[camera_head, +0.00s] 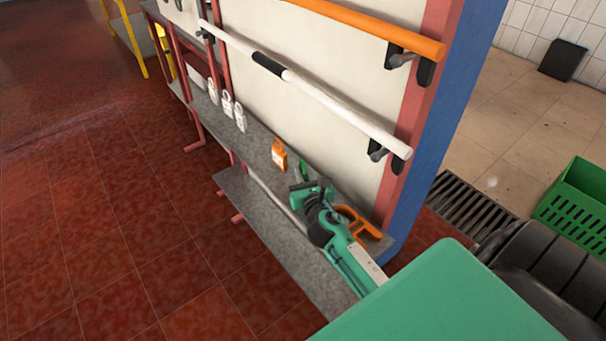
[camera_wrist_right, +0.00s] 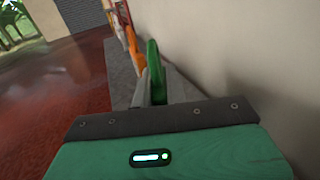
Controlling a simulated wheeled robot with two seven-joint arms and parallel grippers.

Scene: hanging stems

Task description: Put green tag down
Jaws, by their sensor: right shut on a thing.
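The green tag (camera_head: 302,171) is at the grey shelf (camera_head: 258,143), near the pale panel. It also shows upright in the right wrist view (camera_wrist_right: 154,70). My right gripper (camera_head: 305,184) is shut on it, low over the shelf. I cannot tell whether the tag's lower end touches the shelf, as the gripper hides it. My left gripper is not in view.
An orange tag (camera_head: 279,155) stands just beyond on the same shelf, with several white tags (camera_head: 240,117) farther along. An orange clamp-like piece (camera_head: 358,222) is beside my right arm. White (camera_head: 340,110) and orange (camera_head: 375,25) rails run above. A lower shelf (camera_head: 270,230) is bare.

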